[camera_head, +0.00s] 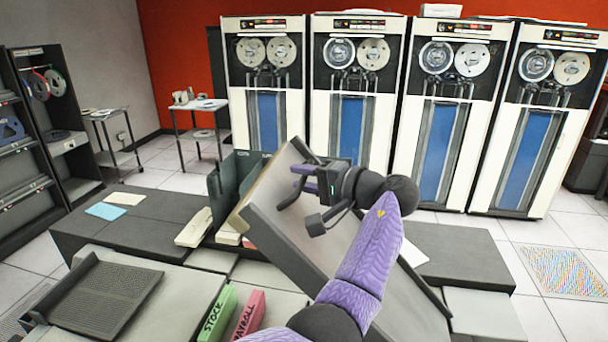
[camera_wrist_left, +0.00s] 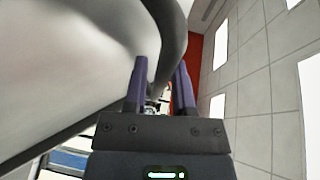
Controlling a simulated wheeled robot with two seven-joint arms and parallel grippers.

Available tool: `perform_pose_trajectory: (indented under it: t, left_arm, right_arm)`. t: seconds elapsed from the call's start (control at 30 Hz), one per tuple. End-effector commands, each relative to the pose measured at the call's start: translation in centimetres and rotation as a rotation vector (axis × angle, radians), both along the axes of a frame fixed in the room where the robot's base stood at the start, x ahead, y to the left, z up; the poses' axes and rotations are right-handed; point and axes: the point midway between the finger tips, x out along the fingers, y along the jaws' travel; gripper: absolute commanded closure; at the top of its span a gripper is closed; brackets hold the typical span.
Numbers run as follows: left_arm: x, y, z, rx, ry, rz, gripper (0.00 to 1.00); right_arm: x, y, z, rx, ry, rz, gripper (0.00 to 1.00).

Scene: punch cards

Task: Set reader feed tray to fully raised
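A large grey panel (camera_head: 284,236), which looks like the reader feed tray, stands steeply tilted above the dark counter, its upper edge high and its lower end toward the right front. I cannot tell if it is at its full height. My left gripper (camera_head: 291,187) is in front of its upper part, with its purple fingers spread apart. In the left wrist view the fingers (camera_wrist_left: 162,88) are also apart. A dark curved edge runs down between them beside a pale surface; contact is unclear. My forearm covers part of the panel. My right gripper is not in view.
A dark perforated tray (camera_head: 98,296) lies at the front left. Green (camera_head: 217,314) and pink (camera_head: 250,314) card decks stand near the front edge. Tape cabinets (camera_head: 265,110) line the back wall.

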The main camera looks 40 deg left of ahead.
Motion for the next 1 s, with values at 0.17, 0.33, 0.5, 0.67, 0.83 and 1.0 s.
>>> perform_pose_trajectory:
  t: [0.17,0.33,0.5,0.67,0.83,1.0]
  left_arm:
    - [0.01,-0.04,-0.01,0.000,0.000,0.000,0.93]
    - [0.01,-0.06,-0.03,-0.001,0.000,0.000,1.00]
    - [0.01,-0.08,-0.04,-0.001,0.001,0.000,1.00]
    - [0.01,-0.08,-0.05,-0.001,0.001,0.000,1.00]
    - [0.00,-0.09,-0.06,-0.002,0.001,0.001,1.00]
    - [0.00,-0.09,-0.07,-0.002,0.001,0.001,1.00]
  right_arm:
    - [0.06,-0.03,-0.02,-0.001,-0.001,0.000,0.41]
    - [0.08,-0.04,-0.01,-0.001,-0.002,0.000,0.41]
    - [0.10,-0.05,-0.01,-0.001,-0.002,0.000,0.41]
    - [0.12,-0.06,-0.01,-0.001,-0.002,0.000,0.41]
    - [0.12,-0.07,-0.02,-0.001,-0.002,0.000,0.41]
    - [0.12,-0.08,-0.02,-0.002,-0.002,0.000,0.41]
